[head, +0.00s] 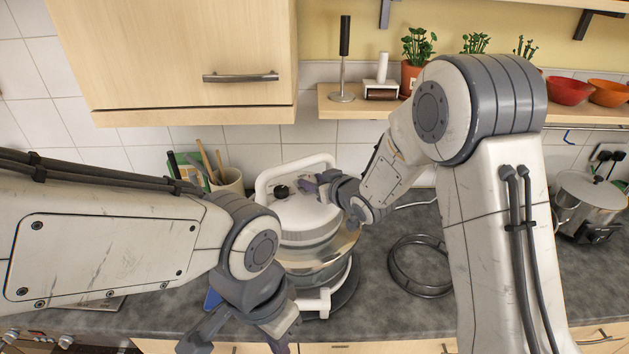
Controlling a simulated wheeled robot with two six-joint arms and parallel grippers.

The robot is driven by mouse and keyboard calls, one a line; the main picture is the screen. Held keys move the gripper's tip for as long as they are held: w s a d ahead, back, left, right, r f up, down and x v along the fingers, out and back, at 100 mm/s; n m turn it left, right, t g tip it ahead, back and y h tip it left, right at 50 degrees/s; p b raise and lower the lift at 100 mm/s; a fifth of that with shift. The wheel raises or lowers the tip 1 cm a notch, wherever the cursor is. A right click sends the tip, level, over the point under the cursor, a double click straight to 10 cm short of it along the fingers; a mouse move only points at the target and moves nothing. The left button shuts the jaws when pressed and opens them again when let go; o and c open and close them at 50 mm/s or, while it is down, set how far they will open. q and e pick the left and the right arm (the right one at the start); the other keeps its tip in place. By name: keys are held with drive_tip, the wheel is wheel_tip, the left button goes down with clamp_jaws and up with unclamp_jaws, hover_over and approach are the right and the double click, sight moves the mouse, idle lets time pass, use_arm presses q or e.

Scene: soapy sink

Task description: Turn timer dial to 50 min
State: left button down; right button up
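A white appliance (298,220) with a raised white handle frame stands on the counter above a metal bowl (335,255). A small black dial (282,191) sits on its upper face; its markings are too small to read. My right gripper (307,184) is just right of the dial, with its fingers pointing left toward it. I cannot tell whether it touches the dial or how far its fingers are apart. My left gripper (243,343) is low in front of the appliance, at the picture's bottom edge, with its fingers spread and nothing seen between them.
A utensil crock (230,181) stands behind and left of the appliance. A dark wire ring (420,264) lies on the counter to the right, and a steel pot (590,200) stands at far right. A wooden cupboard (180,50) and a shelf (345,103) hang above.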

clamp_jaws()
drive_tip(key=m+h+b, duration=0.1)
drive_tip(key=b, duration=0.1)
drive_tip(key=t+h+b, duration=0.1)
drive_tip(key=b, duration=0.1)
drive_tip(key=shift+a+f+m+b, duration=0.1)
drive_tip(key=shift+a+m+b, duration=0.1)
drive_tip(key=shift+m+b, duration=0.2)
drive_tip(key=shift+a+r+m+t+h+b, duration=0.1)
drive_tip(key=shift+r+m+t+h+b, duration=0.15)
drive_tip(key=shift+m+h+b, duration=0.4)
drive_tip(key=shift+a+r+m+h, duration=0.15)
drive_tip(key=shift+m+h, duration=0.2)
drive_tip(key=shift+h, duration=0.2)
drive_tip(key=shift+s+m+h+p, duration=0.1)
drive_tip(key=shift+m+h+p, duration=0.3)
drive_tip(key=shift+h, duration=0.1)
drive_tip(key=o, duration=0.9)
unclamp_jaws()
drive_tip(key=shift+f, duration=0.2)
drive_tip(key=shift+c, duration=0.2)
